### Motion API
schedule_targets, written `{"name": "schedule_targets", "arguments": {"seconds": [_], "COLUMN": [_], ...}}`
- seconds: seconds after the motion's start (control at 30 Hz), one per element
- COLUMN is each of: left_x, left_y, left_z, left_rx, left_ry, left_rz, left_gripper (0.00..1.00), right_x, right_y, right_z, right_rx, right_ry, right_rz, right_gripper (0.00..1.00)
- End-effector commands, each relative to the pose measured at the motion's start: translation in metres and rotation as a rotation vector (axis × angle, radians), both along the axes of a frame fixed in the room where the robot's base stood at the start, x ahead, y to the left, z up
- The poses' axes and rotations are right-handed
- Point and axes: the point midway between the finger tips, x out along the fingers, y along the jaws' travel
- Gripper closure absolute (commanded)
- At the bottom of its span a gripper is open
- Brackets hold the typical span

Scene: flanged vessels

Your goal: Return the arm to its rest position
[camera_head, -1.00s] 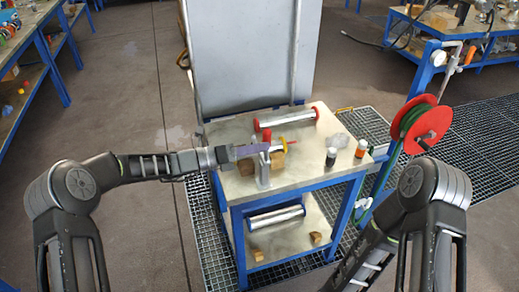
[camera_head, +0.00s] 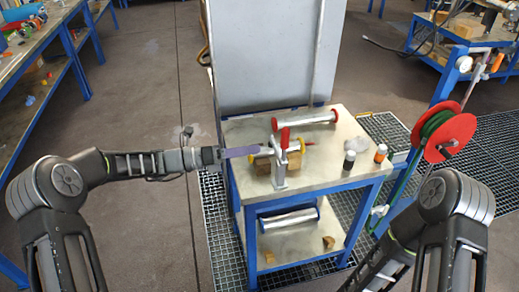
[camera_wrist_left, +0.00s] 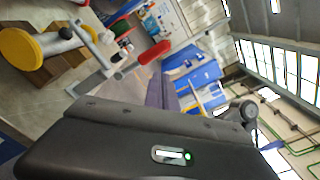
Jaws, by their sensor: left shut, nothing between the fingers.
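My left arm comes in from the left in the head view. Its left gripper (camera_head: 254,149) has purple-grey fingers that are shut and empty. The fingertips are just left of a metal clamp stand (camera_head: 279,172) with a red handle (camera_head: 284,138), with a small gap in the picture. In the left wrist view the shut fingers (camera_wrist_left: 161,93) point away, with the red handle (camera_wrist_left: 154,53) beyond them to the left. A vessel with yellow flanges (camera_wrist_left: 20,48) rests on wooden blocks (camera_head: 262,166). My right arm shows at the lower right; its gripper is out of frame.
The workbench (camera_head: 342,128) also holds a vessel with red flanges (camera_head: 306,117), a black bottle (camera_head: 349,160) and an orange bottle (camera_head: 380,154). Its lower shelf holds another vessel (camera_head: 289,218). A red and green reel (camera_head: 446,136) stands right. A tall grey cabinet (camera_head: 262,60) is behind.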

Motion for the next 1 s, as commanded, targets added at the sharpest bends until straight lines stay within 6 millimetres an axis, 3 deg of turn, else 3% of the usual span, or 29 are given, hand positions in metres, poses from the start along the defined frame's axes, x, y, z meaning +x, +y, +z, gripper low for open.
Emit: {"name": "schedule_targets", "arguments": {"seconds": [0.53,0.63,0.77,0.83,0.97,1.0], "left_x": [0.0,0.007,0.001,-0.014,-0.064,-0.085], "left_y": [0.0,0.003,0.006,0.01,0.019,0.024], "left_z": [-0.001,-0.014,-0.076,-0.122,-0.214,-0.241], "left_rx": [0.014,0.097,0.375,0.55,0.884,0.979], "left_ry": [-0.033,-0.118,-0.286,-0.379,-0.598,-0.683], "left_rz": [0.0,0.028,0.01,-0.046,-0.269,-0.369], "left_gripper": [1.0,1.0,1.0,1.0,1.0,1.0], "right_x": [0.0,0.0,0.0,0.0,0.0,0.0], "right_y": [0.0,0.0,0.0,0.0,0.0,0.0], "right_z": [0.0,0.0,0.0,0.0,0.0,0.0], "right_rx": [0.0,0.0,0.0,0.0,0.0,0.0], "right_ry": [0.0,0.0,0.0,0.0,0.0,0.0], "right_rz": [0.0,0.0,0.0,0.0,0.0,0.0], "right_gripper": [0.55,0.55,0.55,0.55,0.55,0.55]}}
